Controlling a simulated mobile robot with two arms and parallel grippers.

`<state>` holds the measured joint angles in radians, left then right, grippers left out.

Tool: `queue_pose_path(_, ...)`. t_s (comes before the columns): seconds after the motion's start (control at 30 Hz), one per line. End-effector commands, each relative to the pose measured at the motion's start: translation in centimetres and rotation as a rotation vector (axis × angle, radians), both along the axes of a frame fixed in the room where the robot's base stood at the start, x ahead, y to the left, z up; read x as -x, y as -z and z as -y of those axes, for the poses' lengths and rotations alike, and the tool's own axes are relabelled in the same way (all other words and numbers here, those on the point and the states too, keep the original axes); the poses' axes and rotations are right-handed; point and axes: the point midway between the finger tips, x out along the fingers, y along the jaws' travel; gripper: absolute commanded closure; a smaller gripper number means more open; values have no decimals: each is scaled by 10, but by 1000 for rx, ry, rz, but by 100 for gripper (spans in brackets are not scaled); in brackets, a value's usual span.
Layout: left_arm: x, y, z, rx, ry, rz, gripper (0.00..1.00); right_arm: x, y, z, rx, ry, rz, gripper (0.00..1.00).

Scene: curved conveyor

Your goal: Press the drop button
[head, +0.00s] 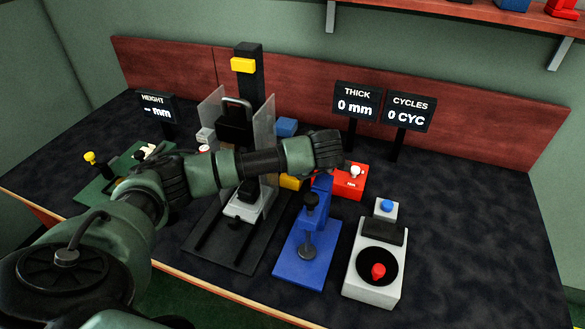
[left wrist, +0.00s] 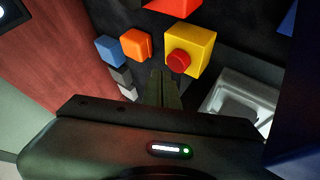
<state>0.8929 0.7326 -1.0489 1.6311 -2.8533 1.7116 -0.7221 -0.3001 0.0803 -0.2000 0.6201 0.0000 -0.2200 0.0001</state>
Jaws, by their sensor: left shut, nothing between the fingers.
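In the left wrist view a yellow box (left wrist: 201,48) carries a round red button (left wrist: 179,61); no label naming it the drop button is readable. In the head view a yellow box (head: 290,182) shows only partly beneath my left arm, beside the tower with clear panels (head: 248,115); its button is hidden there. My left gripper's fingers (left wrist: 166,78) are shut and empty, their tips just short of the red button in the left wrist view. I cannot tell whether they touch it. In the head view my left arm reaches right across the tower, ending at the wrist (head: 325,148). My right gripper is not in view.
A blue press (head: 305,255), a red box with a white knob (head: 350,182) and a grey unit (head: 355,285) with a red button (head: 378,270) stand to the right. Blue (left wrist: 110,50) and orange (left wrist: 136,44) blocks lie near the fingers. Displays (head: 357,102) stand behind.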

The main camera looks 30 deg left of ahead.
Motion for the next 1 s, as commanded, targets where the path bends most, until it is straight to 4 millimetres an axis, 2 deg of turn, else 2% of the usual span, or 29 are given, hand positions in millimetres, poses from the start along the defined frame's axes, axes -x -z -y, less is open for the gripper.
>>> queue_pose_path(1.0, 0, 9, 0, 0, 0, 0, 100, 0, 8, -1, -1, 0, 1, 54)
